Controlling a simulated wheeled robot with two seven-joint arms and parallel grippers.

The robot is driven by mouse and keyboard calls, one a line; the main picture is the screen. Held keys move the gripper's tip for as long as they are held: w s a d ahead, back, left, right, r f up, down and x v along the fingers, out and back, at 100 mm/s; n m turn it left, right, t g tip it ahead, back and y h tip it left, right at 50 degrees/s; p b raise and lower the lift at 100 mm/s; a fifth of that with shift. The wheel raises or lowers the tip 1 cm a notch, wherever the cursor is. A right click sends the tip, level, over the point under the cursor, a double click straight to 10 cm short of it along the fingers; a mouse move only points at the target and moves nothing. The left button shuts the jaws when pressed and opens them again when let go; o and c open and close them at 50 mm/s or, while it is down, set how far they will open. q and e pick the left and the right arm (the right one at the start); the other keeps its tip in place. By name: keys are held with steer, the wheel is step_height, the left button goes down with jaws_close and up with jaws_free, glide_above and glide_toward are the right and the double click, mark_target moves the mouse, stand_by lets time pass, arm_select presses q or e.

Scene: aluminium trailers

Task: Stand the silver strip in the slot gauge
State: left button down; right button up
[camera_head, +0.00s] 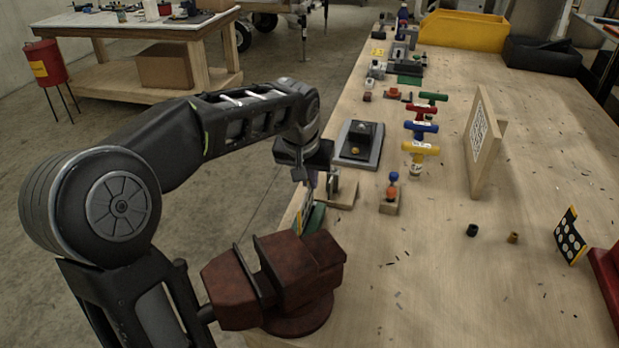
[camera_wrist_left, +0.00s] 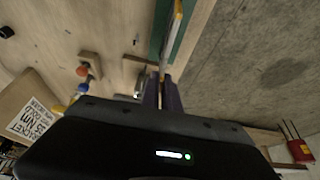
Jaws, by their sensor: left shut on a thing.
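My left gripper (camera_head: 309,184) is at the near left edge of the bench, pointing down, with its purple fingers shut on a thin strip. In the left wrist view the fingers (camera_wrist_left: 162,95) close on this narrow strip (camera_wrist_left: 172,42), seen nearly edge-on, greyish with a yellow part at its far end. In the head view the gripper and vise mostly hide it. A small upright metal piece on a wooden base (camera_head: 340,193) stands just right of the gripper; I cannot tell surely whether it is the slot gauge. My right gripper is not in view.
A brown vise (camera_head: 275,280) stands at the near bench edge, with a green piece (camera_head: 316,217) behind it. A grey plate with a black block (camera_head: 360,144), coloured T-handles (camera_head: 421,128) and a wooden sign board (camera_head: 482,145) stand farther off. The bench middle is mostly clear.

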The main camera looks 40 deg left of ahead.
mark_target(309, 188)
arm_select(q)
steer(key=shift+f+b, duration=1.8)
steer(key=shift+f, duration=0.2)
stand_by(0.4)
steer(key=c, duration=1.5)
jaws_free()
steer(key=shift+v, duration=3.9)
